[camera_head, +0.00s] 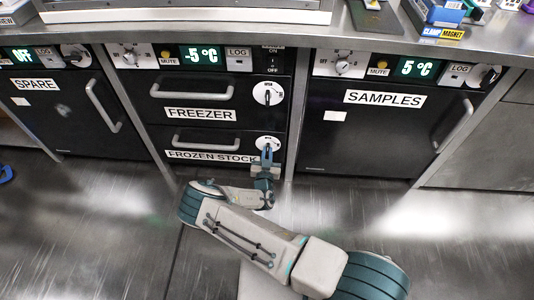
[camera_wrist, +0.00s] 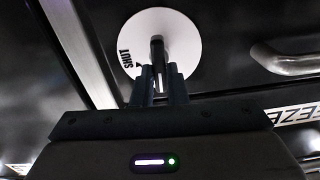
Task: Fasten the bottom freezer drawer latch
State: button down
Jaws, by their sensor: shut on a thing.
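The bottom freezer drawer latch is a white round dial (camera_head: 263,143) with a dark knob, at the right end of the FROZEN STOCK drawer (camera_head: 200,141). In the wrist view the dial (camera_wrist: 187,42) fills the upper middle, with the word SHUT and a small pointer mark at its lower left. Its dark knob (camera_wrist: 157,46) stands upright in that picture. My gripper (camera_head: 267,157) reaches the latch from below and in front. In the wrist view its fingers (camera_wrist: 158,76) are closed around the knob's lower part. The fingers hide part of the dial.
The upper FREEZER drawer (camera_head: 185,105) has its own latch dial (camera_head: 268,93) just above. Bar handles (camera_head: 205,143) cross the drawers. SPARE (camera_head: 60,110) and SAMPLES (camera_head: 370,135) cabinets flank the freezer. The metal floor in front looks clear around my arm.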

jog(key=shift+d+f+m, duration=0.15)
jog(key=shift+m, duration=2.65)
jog(key=shift+d+f+m, duration=0.15)
jog(key=shift+m, duration=2.65)
jog(key=shift+d+f+m, duration=0.15)
jog(key=shift+m, duration=2.65)
jog(key=c, duration=1.4)
grip_release()
jog(key=shift+c, duration=0.2)
jog(key=shift+s, duration=0.1)
jog(key=s+p, duration=0.3)
jog(key=s, duration=1)
jog(key=shift+s+a, duration=0.25)
jog(key=shift+s, duration=0.05)
